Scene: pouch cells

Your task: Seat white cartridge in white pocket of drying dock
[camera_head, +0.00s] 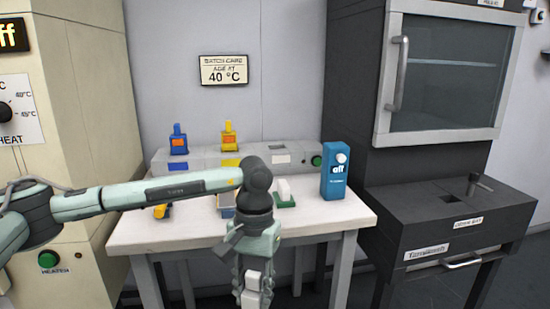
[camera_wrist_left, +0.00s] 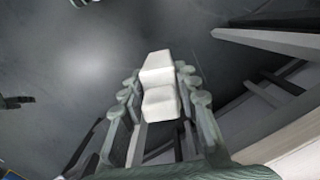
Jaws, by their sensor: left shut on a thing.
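My left gripper (camera_head: 253,290) hangs fingers-down in front of the table and is shut on the white cartridge (camera_head: 252,284). In the left wrist view the white cartridge (camera_wrist_left: 159,85) sits between the fingers (camera_wrist_left: 160,95), with dark floor beyond it. The grey drying dock (camera_head: 206,158) stands along the back of the table. A blue cartridge (camera_head: 179,141) and a yellow cartridge (camera_head: 229,136) stand upright in it. My right gripper is not in view.
My left arm hides part of the tabletop. A dark cabinet (camera_head: 440,225) stands right.

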